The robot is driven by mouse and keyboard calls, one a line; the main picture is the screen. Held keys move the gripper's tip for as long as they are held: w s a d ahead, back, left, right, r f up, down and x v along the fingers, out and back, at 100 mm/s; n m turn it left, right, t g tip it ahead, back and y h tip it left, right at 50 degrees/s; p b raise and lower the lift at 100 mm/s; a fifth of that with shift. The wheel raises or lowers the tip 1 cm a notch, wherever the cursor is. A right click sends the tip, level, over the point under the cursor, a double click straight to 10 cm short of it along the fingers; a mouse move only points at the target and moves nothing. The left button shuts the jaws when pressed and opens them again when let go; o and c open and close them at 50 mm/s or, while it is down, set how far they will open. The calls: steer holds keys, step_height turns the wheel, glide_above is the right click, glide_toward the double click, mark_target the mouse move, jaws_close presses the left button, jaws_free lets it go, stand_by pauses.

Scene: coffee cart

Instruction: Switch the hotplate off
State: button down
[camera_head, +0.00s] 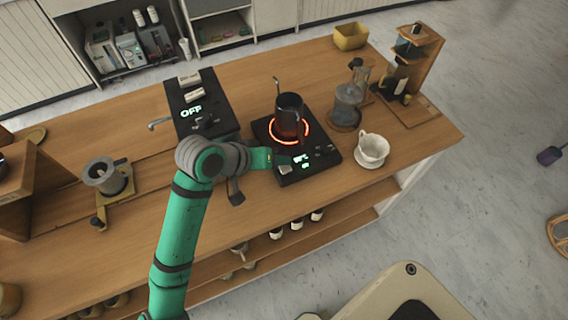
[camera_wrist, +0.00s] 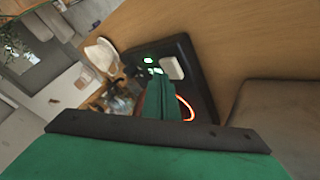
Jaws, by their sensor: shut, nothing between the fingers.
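The hotplate (camera_head: 327,161) is a black slab on the wooden counter. Its ring glows orange and its panel shows green lit marks. A dark pot (camera_head: 289,113) stands on the ring. In the wrist view the hotplate (camera_wrist: 190,58) shows beyond my fingers, with green marks, a pale block-like control (camera_wrist: 172,68) and part of the glowing ring (camera_wrist: 187,108). My gripper (camera_head: 284,161) is shut and empty, at the hotplate's front left edge by the controls. In the wrist view my gripper (camera_wrist: 158,84) covers part of the panel. Whether it touches a control cannot be told.
A second black appliance (camera_head: 208,92) reading OFF stands to the left. A white cup (camera_head: 371,147) on a saucer and a glass vessel (camera_head: 348,103) stand to the right. A grinder-like metal item (camera_head: 104,177) is at far left. The counter's front strip is clear.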

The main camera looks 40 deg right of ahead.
mark_target(282, 168)
steer(key=shift+w+f, duration=0.1)
steer(key=shift+f, duration=0.35)
stand_by(0.5)
steer(key=shift+d+r, duration=0.15)
steer(key=shift+r, duration=0.05)
steer(key=shift+a+r, duration=0.2)
steer(key=shift+r, duration=0.45)
steer(key=shift+s+r, duration=0.15)
steer(key=shift+s, duration=0.1)
steer(key=shift+d+r, duration=0.1)
step_height(282, 168, up, 6)
steer(key=shift+w+f, duration=0.1)
steer(key=shift+f, duration=0.05)
